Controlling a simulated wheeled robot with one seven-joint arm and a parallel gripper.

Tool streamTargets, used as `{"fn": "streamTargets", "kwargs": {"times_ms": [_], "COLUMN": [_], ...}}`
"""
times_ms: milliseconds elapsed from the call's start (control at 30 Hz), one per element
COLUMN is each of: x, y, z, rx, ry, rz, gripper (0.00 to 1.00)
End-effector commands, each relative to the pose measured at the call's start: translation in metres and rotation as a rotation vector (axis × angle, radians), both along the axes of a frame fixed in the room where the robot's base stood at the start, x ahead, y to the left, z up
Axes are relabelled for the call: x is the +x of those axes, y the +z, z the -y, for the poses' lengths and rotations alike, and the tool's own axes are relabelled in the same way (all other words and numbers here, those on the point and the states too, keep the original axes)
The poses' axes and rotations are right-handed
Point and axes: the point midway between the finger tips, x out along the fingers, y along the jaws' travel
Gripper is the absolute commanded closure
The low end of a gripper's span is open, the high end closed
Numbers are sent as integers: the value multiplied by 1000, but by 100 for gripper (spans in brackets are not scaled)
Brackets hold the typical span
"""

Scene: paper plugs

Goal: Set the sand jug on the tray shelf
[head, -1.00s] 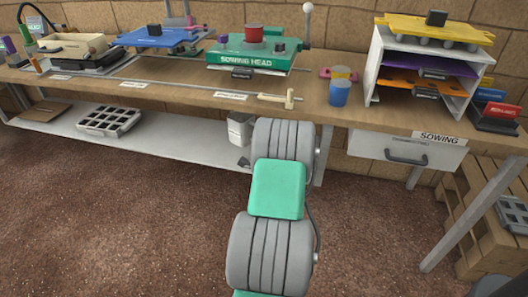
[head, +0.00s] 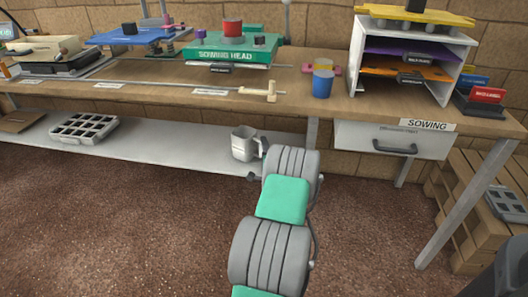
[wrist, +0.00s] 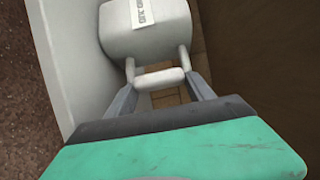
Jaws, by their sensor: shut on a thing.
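The sand jug (head: 243,143) is a pale grey, upright vessel at the right end of the long lower shelf (head: 185,148) under the bench, in the head view. In the wrist view, the jug (wrist: 145,30) has a white label and a handle bar between my two fingers. My gripper (wrist: 156,84) is shut on that handle. In the head view my gripper is mostly hidden behind my arm. I cannot tell whether the jug's base touches the shelf. A grey tray with cells (head: 85,127) lies on the same shelf to the left.
The shelf between tray and jug is clear. The wooden bench top (head: 150,100) overhangs it. A bench leg (head: 311,135) stands right of the jug. A white rack (head: 446,75) with coloured trays and a blue cup (head: 322,84) stand on the bench.

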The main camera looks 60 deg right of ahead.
Motion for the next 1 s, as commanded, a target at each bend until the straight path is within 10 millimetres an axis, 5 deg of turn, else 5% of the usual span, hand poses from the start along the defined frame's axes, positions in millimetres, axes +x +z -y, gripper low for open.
{"fn": "streamTargets", "kwargs": {"times_ms": [267,567,1000], "x": [0,0,-70], "y": [0,5,2], "z": [0,0,-67], "rx": [0,0,4], "ry": [0,0,-5], "rz": [0,0,1], "gripper": [17,17,17]}}
